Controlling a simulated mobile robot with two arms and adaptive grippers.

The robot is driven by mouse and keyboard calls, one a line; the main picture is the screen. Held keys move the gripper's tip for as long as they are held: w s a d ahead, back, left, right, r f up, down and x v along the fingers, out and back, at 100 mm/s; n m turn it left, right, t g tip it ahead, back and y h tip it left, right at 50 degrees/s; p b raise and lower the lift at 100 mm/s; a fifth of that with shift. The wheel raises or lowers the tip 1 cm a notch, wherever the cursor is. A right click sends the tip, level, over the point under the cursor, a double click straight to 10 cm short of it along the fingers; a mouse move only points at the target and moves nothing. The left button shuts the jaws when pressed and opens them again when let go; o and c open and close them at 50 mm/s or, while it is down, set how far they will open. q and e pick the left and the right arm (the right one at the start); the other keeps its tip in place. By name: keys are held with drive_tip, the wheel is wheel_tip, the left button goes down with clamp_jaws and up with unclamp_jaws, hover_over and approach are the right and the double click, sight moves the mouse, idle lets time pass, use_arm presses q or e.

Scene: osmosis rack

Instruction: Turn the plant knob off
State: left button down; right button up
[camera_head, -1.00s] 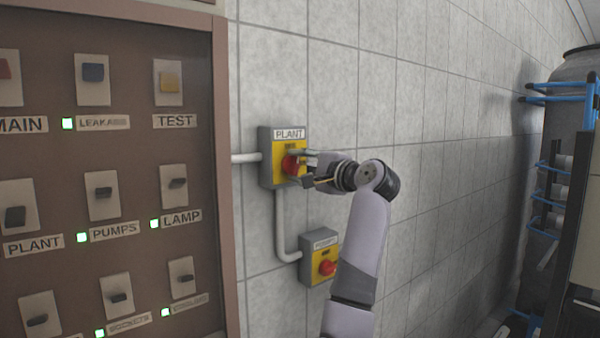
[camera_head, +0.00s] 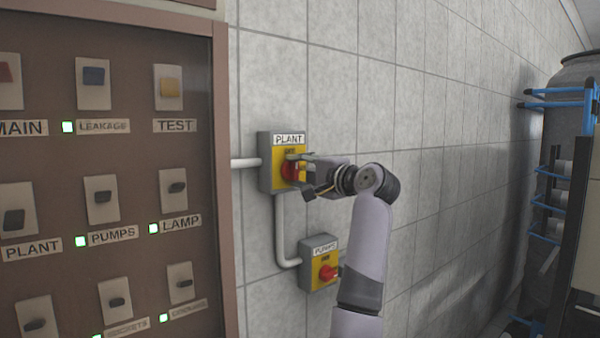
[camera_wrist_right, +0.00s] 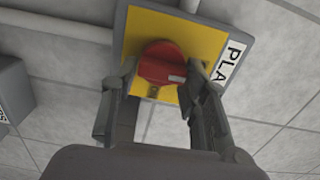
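The plant knob (camera_head: 290,171) is a red rotary handle on a yellow plate, on a grey wall box labelled PLANT (camera_head: 288,139). In the right wrist view the red knob (camera_wrist_right: 163,65) has a pale mark on its side towards the label. My right gripper (camera_head: 305,173) is at the front of this box. In the wrist view its two fingers (camera_wrist_right: 163,82) stand apart on either side of the knob. The right finger overlaps the knob's edge; the left finger is very close to it, and contact is unclear. My left gripper is not in view.
A second box, labelled PUMPS (camera_head: 320,264), with a red knob, is below, close to my right arm. A brown switch panel (camera_head: 130,165) with several lit green lamps stands at left. Pipes join the boxes. A blue-framed rack (camera_head: 557,97) is at far right.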

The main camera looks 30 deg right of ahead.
drive_tip(key=o, duration=0.4)
drive_tip(key=shift+s, duration=0.1)
drive_tip(key=s, duration=1.1)
drive_tip(key=shift+s+d, duration=0.4)
drive_tip(key=shift+d, duration=0.05)
